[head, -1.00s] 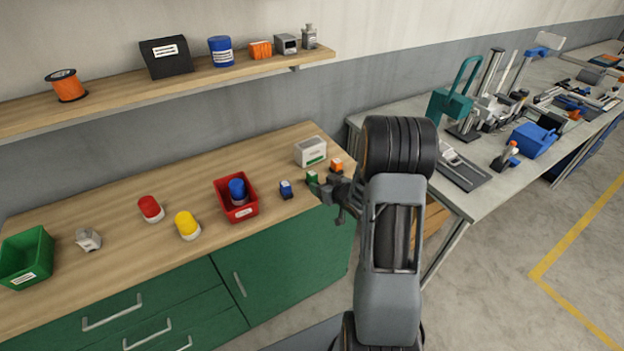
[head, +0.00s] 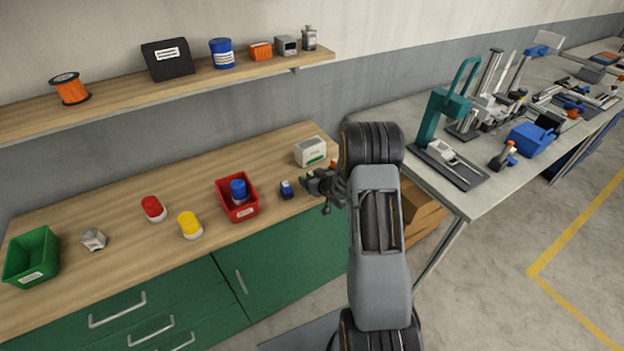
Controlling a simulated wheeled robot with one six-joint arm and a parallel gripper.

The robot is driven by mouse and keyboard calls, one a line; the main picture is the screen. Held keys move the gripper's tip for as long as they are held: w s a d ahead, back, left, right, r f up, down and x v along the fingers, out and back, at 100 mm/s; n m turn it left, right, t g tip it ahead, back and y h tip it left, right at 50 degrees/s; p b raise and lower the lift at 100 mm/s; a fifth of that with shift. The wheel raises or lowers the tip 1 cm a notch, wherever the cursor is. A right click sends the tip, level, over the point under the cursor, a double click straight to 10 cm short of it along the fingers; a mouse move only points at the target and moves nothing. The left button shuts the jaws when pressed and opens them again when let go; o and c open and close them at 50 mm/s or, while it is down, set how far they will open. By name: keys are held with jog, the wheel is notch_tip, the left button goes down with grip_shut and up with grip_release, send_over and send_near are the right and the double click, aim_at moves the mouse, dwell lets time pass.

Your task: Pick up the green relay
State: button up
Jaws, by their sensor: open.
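The green relay (head: 304,181) is at the right end of the wooden worktop, mostly hidden behind my gripper; only a small bit of green shows at the gripper's left edge. My gripper (head: 313,187) is open, at the relay's place near the worktop's right front edge. I cannot tell whether the jaws are around the relay or only in front of it.
A blue relay (head: 286,190) stands just left of my gripper. A white box (head: 310,151) stands behind it, and an orange relay (head: 333,163) is partly hidden to the right. A red bin (head: 222,191) holds a blue-topped object (head: 238,188).

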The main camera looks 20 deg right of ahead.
jog(key=shift+c, duration=0.5)
jog(key=c, duration=0.9)
jog(key=shift+r, duration=0.1)
jog(key=shift+c, duration=0.2)
